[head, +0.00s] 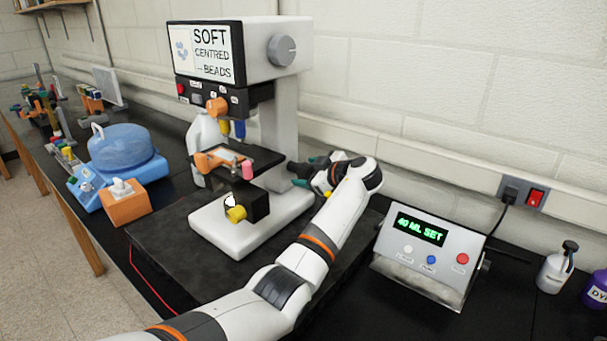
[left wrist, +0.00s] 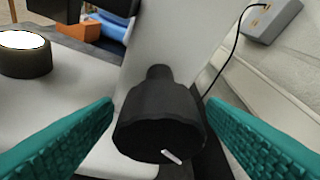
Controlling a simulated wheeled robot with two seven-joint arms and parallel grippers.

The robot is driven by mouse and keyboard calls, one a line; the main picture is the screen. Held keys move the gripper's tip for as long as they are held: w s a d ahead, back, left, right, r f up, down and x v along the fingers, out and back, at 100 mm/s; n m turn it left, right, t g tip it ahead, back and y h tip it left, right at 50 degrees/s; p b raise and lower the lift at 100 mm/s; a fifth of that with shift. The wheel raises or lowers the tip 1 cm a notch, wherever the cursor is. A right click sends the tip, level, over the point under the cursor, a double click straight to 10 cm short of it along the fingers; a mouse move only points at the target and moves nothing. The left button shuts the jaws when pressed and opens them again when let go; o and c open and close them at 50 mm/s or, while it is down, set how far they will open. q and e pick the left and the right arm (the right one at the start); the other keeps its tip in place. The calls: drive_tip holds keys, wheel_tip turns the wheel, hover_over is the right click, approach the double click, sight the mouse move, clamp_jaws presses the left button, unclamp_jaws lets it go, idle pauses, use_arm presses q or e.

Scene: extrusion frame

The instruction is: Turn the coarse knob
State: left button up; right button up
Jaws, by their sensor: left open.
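The coarse knob (left wrist: 160,125) is a large black knob with a white mark near its lower edge, on the side of the white microscope (head: 285,120). In the left wrist view it lies between the two teal fingers of my left gripper (left wrist: 160,104), with a gap visible on each side. The fingers are spread and hold nothing. In the head view my left gripper (head: 308,171) is at the right side of the microscope column, low down, and the knob is hard to make out there. My right gripper is not in view.
A control box (head: 430,252) reading "40 ML SET" stands right of my left arm. A white bottle (head: 556,266) is farther right. A blue device (head: 125,150) and an orange box (head: 123,203) are at the left. The wall runs close behind the microscope.

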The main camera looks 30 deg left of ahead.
use_arm(q)
drive_tip(key=b+v, duration=0.2)
drive_tip(key=v, duration=0.8)
idle(1.1)
